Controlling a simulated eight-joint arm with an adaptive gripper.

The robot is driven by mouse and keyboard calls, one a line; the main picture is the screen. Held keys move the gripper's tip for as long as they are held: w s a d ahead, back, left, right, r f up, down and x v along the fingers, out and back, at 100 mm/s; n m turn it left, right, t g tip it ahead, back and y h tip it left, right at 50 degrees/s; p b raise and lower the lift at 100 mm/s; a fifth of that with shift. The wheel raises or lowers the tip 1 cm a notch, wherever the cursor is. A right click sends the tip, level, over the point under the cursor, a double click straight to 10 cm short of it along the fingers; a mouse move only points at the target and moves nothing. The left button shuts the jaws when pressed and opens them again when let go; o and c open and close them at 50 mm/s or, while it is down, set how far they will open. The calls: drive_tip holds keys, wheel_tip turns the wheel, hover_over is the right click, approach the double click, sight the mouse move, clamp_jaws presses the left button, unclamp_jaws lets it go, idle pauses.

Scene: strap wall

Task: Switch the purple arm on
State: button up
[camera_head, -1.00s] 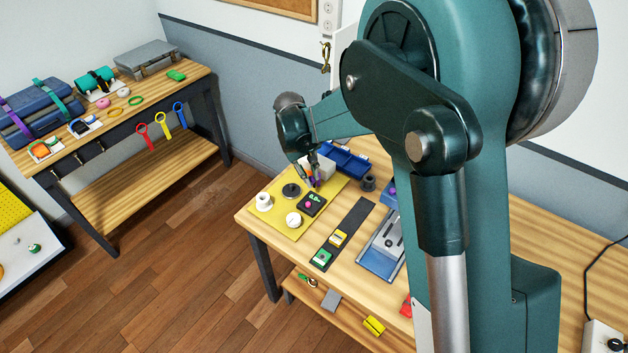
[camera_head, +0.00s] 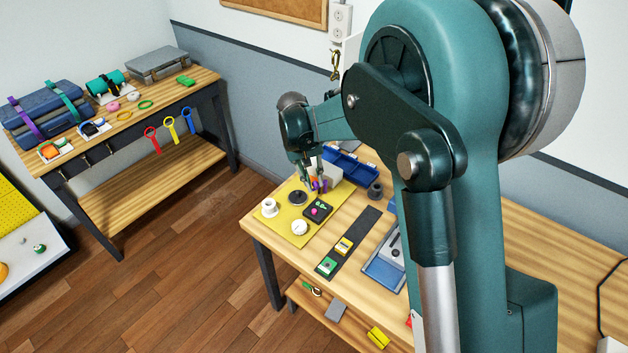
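My gripper (camera_head: 316,181) points down over the back of the yellow mat (camera_head: 287,222) on the near workbench. A small purple piece (camera_head: 324,186), perhaps the purple arm, shows right at my fingertips. A small orange piece (camera_head: 313,182) is just left of it. Both are in front of a pale box (camera_head: 330,173), partly covered by my fingers. I cannot tell whether my fingers touch the purple piece, how it is set, or whether they are open or shut.
The mat also bears a black scale (camera_head: 318,209) with a pink ball, a dark disc (camera_head: 298,198), a white spool (camera_head: 269,208) and a white round piece (camera_head: 299,227). A blue bin (camera_head: 352,168) and a dark cylinder (camera_head: 375,190) stand close behind and to the right.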

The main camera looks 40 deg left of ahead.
drive_tip(key=o, duration=0.3)
drive_tip(key=shift+r, duration=0.15)
wheel_tip(320, 180, up, 12)
drive_tip(key=s+a, duration=0.1)
drive_tip(key=shift+s+a+f, duration=0.25)
drive_tip(key=shift+s+a, duration=0.05)
drive_tip(key=shift+s, duration=0.05)
idle(0.6)
